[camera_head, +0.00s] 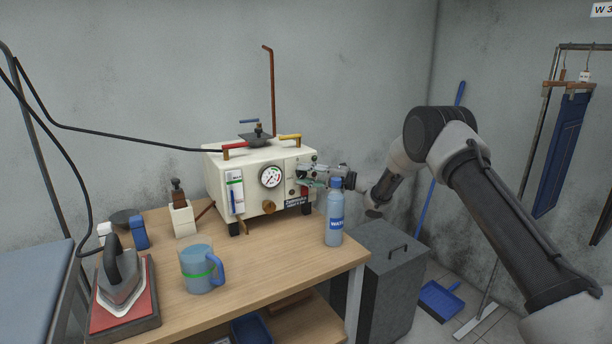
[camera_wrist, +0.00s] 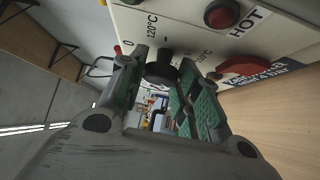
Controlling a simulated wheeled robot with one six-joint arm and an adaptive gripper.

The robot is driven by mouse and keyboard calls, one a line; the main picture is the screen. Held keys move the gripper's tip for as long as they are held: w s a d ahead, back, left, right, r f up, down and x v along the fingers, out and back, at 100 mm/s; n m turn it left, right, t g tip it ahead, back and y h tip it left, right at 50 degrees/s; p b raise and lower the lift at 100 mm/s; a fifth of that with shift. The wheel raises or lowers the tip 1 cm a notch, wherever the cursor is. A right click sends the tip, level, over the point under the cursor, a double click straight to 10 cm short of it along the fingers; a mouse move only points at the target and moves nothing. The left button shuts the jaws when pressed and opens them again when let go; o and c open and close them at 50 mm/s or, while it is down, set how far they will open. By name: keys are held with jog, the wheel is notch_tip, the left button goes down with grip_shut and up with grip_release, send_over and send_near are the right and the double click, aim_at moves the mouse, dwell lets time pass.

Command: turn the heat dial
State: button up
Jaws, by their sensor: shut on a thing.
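The heat dial (camera_wrist: 160,66) is a small black knob on the cream front panel of the boiler box (camera_head: 226,172), with 0 and 120°C marks beside it in the wrist view. My gripper (camera_head: 318,178) is at the right part of that panel, with its fingers reaching to it from the right. In the wrist view my gripper (camera_wrist: 158,72) has its green-padded fingers on either side of the dial, shut on it. The dial's pointer position cannot be made out. In the head view my gripper hides the dial.
A red lamp (camera_wrist: 221,14) labelled HOT and a red switch (camera_wrist: 243,66) sit close to my fingers. A blue water bottle (camera_head: 334,222) stands just below my gripper. A jug (camera_head: 196,270) and an iron (camera_head: 120,275) stand on the wooden table (camera_head: 270,262).

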jog(key=shift+m, duration=0.3)
dwell(0.4)
jog(key=o, duration=1)
jog(key=shift+d, duration=0.1)
jog(key=v, duration=1.2)
jog(key=shift+f, duration=0.3)
